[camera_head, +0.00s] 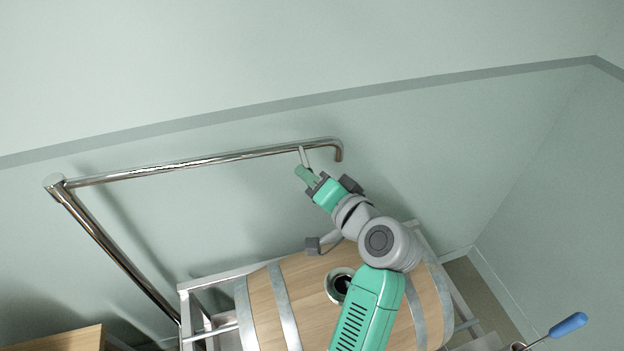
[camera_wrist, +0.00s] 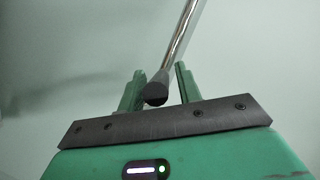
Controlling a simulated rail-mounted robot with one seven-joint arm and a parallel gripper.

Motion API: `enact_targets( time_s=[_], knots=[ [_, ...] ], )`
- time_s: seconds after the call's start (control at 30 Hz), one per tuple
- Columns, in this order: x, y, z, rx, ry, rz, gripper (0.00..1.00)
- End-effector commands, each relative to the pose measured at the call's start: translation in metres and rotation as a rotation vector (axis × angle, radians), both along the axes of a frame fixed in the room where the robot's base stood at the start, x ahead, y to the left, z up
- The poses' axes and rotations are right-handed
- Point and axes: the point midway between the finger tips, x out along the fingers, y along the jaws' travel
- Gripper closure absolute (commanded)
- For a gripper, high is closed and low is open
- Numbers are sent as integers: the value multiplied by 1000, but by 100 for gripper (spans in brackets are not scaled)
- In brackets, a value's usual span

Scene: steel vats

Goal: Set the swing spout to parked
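The swing spout (camera_head: 200,161) is a chrome pipe reaching right from the top of a slanting post (camera_head: 115,245) and ending in a short downturned outlet (camera_head: 339,150). A thin pale handle rod (camera_head: 303,155) hangs from the pipe near that outlet. My gripper (camera_head: 305,173) is at the lower end of this rod, just below the pipe. In the wrist view, a shiny bar with a dark round end (camera_wrist: 156,94) lies between my two green fingers, which stand apart with a small gap visible beside it. I cannot tell whether either finger touches it.
A wooden barrel (camera_head: 265,307) with steel hoops and a round top opening (camera_head: 335,290) lies on a metal rack (camera_head: 220,281) below my arm. A wooden surface (camera_head: 70,341) is at lower left, a blue-handled tool (camera_head: 568,325) at lower right. The wall stands behind the spout.

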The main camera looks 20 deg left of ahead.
Motion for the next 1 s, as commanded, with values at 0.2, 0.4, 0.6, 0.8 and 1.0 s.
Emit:
enact_targets(
  time_s=[0.2,0.4,0.6,0.8,1.0],
  knots=[
    [-23,-36,8,0,-1,-2,66],
    [-38,-57,14,0,1,-1,66],
    [-41,-59,15,-1,2,0,66],
    [-41,-59,15,-1,2,0,66],
    [-40,-60,19,-12,-16,-13,66]
  ],
)
